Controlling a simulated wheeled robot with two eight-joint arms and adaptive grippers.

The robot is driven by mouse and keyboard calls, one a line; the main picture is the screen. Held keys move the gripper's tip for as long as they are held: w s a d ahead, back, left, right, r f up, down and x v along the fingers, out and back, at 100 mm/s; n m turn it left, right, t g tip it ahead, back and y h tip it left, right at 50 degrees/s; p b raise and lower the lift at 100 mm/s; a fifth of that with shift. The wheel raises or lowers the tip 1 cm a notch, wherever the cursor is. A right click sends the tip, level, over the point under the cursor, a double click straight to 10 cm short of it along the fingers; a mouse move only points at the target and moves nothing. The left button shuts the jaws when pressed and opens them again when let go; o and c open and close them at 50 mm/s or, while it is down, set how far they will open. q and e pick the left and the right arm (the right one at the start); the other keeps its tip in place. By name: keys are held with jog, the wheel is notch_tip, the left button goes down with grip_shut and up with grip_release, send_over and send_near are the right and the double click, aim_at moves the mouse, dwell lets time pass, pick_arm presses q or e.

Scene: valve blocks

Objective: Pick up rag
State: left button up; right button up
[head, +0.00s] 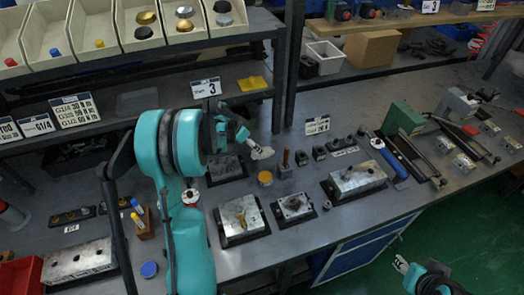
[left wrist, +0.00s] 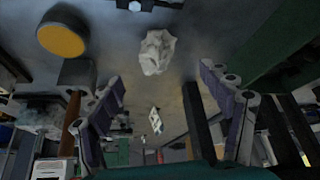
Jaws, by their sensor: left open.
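The rag (left wrist: 157,52) is a small crumpled whitish cloth. In the left wrist view it is ahead of the space between my fingers, touching neither. In the head view the rag (head: 262,153) shows as a pale patch at the tip of my left gripper (head: 240,133), above the bench's middle. My left gripper (left wrist: 160,78) is open, with one finger on each side of the view and nothing between them. The rag's underside is hidden. My right gripper (head: 401,264) is at the lower right, off the bench front and far from the rag; its jaws are too small to judge.
A yellow-topped round tin (head: 265,178) stands close to the rag and also shows in the left wrist view (left wrist: 62,38). Metal valve blocks (head: 241,219) (head: 357,180) stand along the bench. A shelf with bins (head: 90,30) overhangs the back left.

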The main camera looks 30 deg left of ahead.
pick_arm(q)
jog(key=b+x, duration=0.1)
jog(key=x, duration=0.1)
jog(key=b+x, duration=0.1)
jog(key=x, duration=0.2)
jog(key=b+x, duration=0.1)
jog(key=x, duration=0.1)
jog(key=shift+w+d+f, duration=0.15)
jog(key=shift+d, duration=0.3)
jog(key=shift+w+f, duration=0.1)
jog(key=shift+c, duration=0.4)
jog(key=c, duration=1.1)
